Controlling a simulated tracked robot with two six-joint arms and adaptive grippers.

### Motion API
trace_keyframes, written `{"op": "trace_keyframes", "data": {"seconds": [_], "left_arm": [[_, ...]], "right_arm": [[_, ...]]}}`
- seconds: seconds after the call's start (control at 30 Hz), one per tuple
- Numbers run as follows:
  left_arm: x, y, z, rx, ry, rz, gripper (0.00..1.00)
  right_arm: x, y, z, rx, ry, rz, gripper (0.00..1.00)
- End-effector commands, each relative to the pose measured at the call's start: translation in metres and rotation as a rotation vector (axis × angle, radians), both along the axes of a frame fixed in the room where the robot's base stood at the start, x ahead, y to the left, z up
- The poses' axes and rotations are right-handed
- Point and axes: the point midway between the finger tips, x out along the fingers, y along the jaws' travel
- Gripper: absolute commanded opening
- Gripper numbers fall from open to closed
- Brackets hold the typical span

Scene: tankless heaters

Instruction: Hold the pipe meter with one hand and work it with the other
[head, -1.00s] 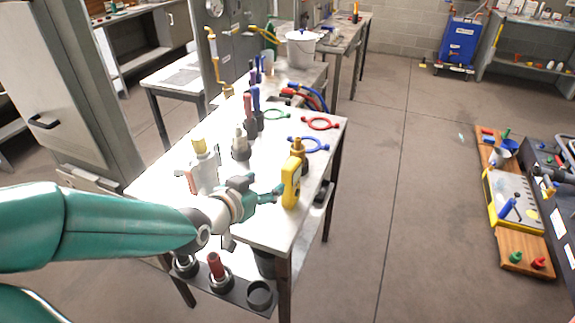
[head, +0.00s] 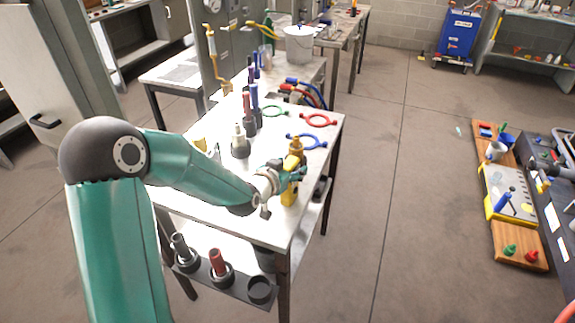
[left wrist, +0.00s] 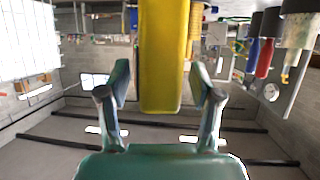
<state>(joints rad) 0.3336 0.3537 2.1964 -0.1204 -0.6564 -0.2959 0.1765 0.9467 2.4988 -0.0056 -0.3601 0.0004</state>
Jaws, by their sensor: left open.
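The yellow pipe meter (head: 289,194) stands upright near the front right edge of the white workbench (head: 250,225). My left gripper (head: 292,172) reaches it from the left, at the meter's upper part, and hides some of its body. In the left wrist view the meter's yellow body (left wrist: 161,60) extends between the two fingers of my left gripper (left wrist: 160,85). The fingers are open, one on each side, with gaps showing beside the body. My right gripper is not in view.
Blue (head: 307,141), red (head: 318,120) and green (head: 275,112) ring-shaped tools lie behind the meter. Several upright tools stand at the bench's left. Open floor (head: 400,190) lies to the right.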

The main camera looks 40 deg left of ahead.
Motion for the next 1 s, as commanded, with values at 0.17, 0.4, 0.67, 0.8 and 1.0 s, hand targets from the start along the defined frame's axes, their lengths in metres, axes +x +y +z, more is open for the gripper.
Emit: {"op": "trace_keyframes", "data": {"seconds": [0.17,0.4,0.67,0.8,1.0], "left_arm": [[0.0008,0.0000,-0.0002,0.000,-0.001,0.000,0.65],[0.0007,-0.0002,0.0000,0.000,0.000,0.000,0.36],[0.0006,-0.0003,0.0000,0.000,0.000,-0.001,0.00],[0.0005,-0.0002,0.0000,0.000,0.000,0.000,0.00],[0.0005,-0.0001,0.0000,0.000,0.000,0.000,0.63]], "right_arm": [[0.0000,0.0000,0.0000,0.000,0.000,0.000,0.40],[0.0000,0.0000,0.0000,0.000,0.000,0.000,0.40],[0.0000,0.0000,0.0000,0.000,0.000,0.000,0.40],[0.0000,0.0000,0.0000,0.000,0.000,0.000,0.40],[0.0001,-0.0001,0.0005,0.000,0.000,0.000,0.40]]}}
